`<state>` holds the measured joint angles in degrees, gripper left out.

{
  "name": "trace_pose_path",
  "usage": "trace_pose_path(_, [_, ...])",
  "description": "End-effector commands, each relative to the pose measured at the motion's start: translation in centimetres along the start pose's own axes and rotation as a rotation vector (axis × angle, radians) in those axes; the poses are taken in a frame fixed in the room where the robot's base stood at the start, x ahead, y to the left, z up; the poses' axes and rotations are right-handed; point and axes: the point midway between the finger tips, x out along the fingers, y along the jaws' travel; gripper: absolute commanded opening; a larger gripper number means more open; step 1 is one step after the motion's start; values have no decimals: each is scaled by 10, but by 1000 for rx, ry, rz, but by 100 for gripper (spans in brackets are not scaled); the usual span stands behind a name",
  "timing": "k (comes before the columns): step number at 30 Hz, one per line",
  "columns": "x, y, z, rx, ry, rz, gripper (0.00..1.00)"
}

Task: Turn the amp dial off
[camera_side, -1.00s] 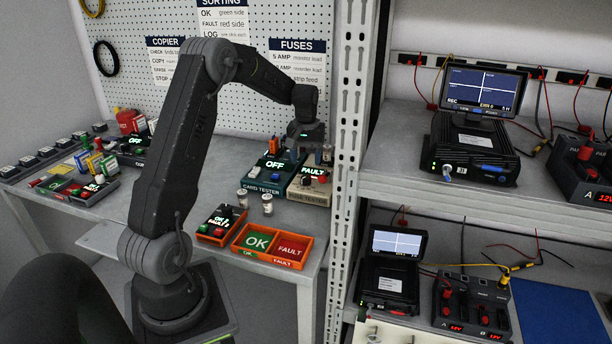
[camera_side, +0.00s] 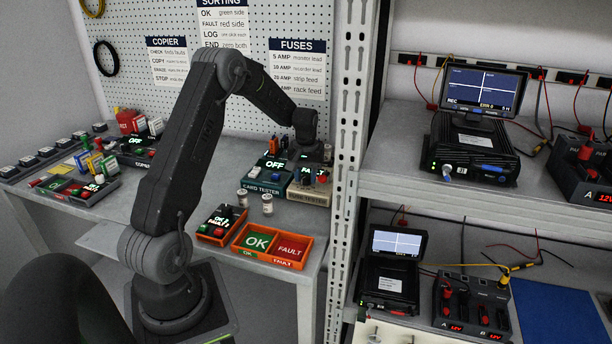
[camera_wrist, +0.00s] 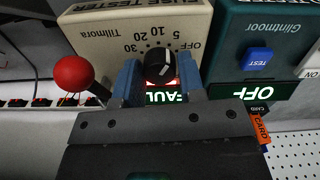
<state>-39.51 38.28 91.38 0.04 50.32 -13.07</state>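The amp dial (camera_wrist: 159,66) is a black round knob with a white pointer line on the beige fuse tester (camera_wrist: 98,36), marked 30, 20, 10, 5 and OFF. The line seems to lean up and right, toward the 5 and OFF side; its exact mark is unclear. My gripper (camera_wrist: 159,80) has one blue finger on each side of the knob, very close; whether they press on it is unclear. A lit display, partly hidden by the fingers, reads like FAULT (camera_wrist: 165,97). The fuse tester also shows in the side view (camera_side: 309,197), its dial hard to make out there.
A red ball-topped lever (camera_wrist: 85,73) stands left of the dial. The dark green card tester (camera_wrist: 225,40) with a blue TEST button (camera_wrist: 257,59) and an OFF display (camera_wrist: 250,92) is close on the right. A white shelf post (camera_side: 347,130) stands right of my arm.

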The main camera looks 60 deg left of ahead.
Motion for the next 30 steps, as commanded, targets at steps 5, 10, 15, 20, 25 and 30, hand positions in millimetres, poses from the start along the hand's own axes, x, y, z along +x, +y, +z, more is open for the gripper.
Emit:
trace_pose_path(5, [0,0,0,0,0,0,19])
trace_pose_path(10, [0,0,0,1,0,0,10])
trace_pose_path(15, [0,0,0,25,0,0,10])
trace_pose_path(20, [0,0,0,94,0,0,10])
trace_pose_path(25, [-1,0,0,208,-1,0,10])
trace_pose_path(30, [-1,0,0,328,-1,0,10])
